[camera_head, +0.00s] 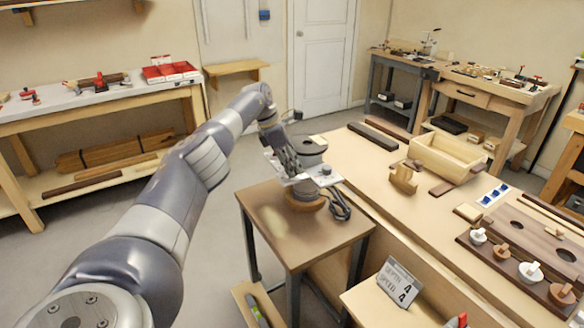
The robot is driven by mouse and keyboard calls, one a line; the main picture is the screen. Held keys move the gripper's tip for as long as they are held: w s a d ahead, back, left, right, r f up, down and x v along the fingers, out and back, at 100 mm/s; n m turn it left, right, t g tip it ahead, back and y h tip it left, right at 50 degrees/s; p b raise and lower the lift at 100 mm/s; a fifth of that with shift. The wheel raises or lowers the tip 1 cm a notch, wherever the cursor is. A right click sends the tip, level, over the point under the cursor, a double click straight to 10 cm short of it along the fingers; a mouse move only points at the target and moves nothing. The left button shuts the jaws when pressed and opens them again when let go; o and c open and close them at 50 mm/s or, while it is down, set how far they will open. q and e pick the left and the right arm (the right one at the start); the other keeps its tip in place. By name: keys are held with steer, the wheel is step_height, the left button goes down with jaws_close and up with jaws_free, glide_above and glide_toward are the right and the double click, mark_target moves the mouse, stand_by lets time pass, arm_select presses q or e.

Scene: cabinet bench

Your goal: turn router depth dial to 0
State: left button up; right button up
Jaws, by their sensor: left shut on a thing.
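The router (306,193) stands on a small brown side table (265,215), with a pale plate, a round wooden base and a dark cylindrical body. My left gripper (291,168) reaches it from the upper left, fingers pointing down at the left part of the plate. It is shut on a small part of the router, at the depth dial; the fingers hide the dial and its marking. A small dark knob (326,170) shows on the plate's right side. A grey sign (398,284) in front shows two rows, each with a 4. My right gripper is out of view.
A dark cord (341,207) lies coiled at the router's right. The long bench (395,205) on the right holds a wooden box (448,160), a wooden block (403,178) and several knobbed pieces. The side table's front left is clear.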

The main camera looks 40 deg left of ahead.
arm_select(q)
steer(key=shift+r+m+b, duration=0.1)
steer(key=shift+m+b, duration=0.3)
steer(key=shift+b, duration=0.15)
stand_by(0.4)
steer(key=o, duration=1)
steer(key=shift+o, duration=0.2)
